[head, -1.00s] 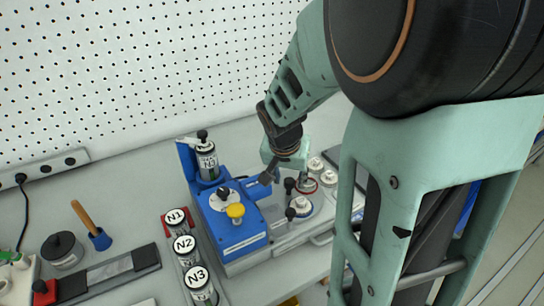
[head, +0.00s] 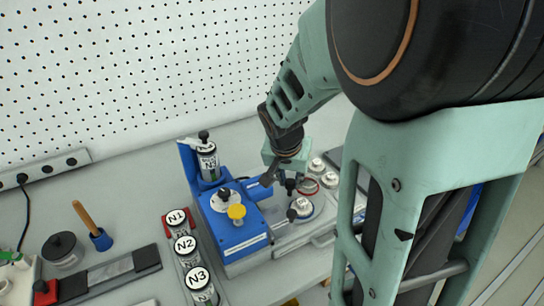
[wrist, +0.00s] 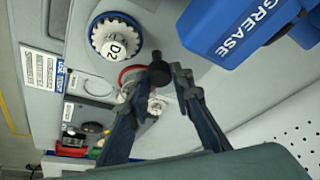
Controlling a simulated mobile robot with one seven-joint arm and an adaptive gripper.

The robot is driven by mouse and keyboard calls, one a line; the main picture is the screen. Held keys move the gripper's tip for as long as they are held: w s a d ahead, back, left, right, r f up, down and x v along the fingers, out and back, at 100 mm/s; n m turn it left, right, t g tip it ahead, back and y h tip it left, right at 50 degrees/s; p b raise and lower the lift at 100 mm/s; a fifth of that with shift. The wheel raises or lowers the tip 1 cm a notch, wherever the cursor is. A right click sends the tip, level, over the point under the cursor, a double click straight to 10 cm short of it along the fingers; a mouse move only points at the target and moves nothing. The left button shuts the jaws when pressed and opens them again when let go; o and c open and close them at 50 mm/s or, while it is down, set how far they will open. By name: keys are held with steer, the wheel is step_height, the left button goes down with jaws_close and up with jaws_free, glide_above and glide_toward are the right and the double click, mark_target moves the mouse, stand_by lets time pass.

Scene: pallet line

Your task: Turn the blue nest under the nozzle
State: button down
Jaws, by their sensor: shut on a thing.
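The blue nest is a blue-rimmed ring (head: 303,217) on the grey fixture, holding a white-topped part; in the wrist view its toothed rim (wrist: 96,36) surrounds a part marked D2. A red-rimmed nest (head: 308,187) sits behind it, and shows partly hidden behind my fingers in the wrist view (wrist: 127,73). My gripper (wrist: 170,76) is shut on a black knob (wrist: 157,62) beside the red nest. In the head view my gripper (head: 287,175) is low over the fixture. The blue grease unit (head: 225,230) stands beside it; I cannot make out its nozzle tip.
Another black knob (head: 291,215) stands by the blue nest. The pegboard (head: 150,70) closes the back.

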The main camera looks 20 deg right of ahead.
steer(key=shift+f+m+b, duration=0.15)
steer(key=shift+m+b, duration=0.45)
steer(key=shift+b, duration=0.5)
steer(key=shift+w+b, duration=0.1)
steer(key=shift+b, duration=0.25)
steer(key=shift+a+m+g+h+b, duration=0.1)
steer(key=shift+m+g+h+b, duration=0.4)
steer(key=shift+m+b, duration=0.7)
steer(key=shift+w+m+g+h+b, duration=0.15)
steer(key=shift+m+g+b, duration=0.25)
steer(key=shift+m+b, duration=0.6)
steer(key=shift+s+m+g+h+b, duration=0.1)
steer(key=shift+m+g+h+b, duration=0.3)
steer(key=shift+m, duration=0.9)
steer(key=shift+w+r+m+g, duration=0.1)
steer(key=shift+m+g, duration=0.4)
steer(key=shift+m, duration=0.75)
steer(key=shift+w+r+m+g, duration=0.1)
steer(key=shift+m+g, duration=0.4)
steer(key=shift+m, duration=0.75)
steer(key=shift+m+g+y+p, duration=0.4)
steer(key=shift+m+g, duration=0.3)
steer(key=shift+m, duration=1.7)
steer(key=c, duration=1.7)
jaws_free()
steer(key=shift+w, duration=0.1)
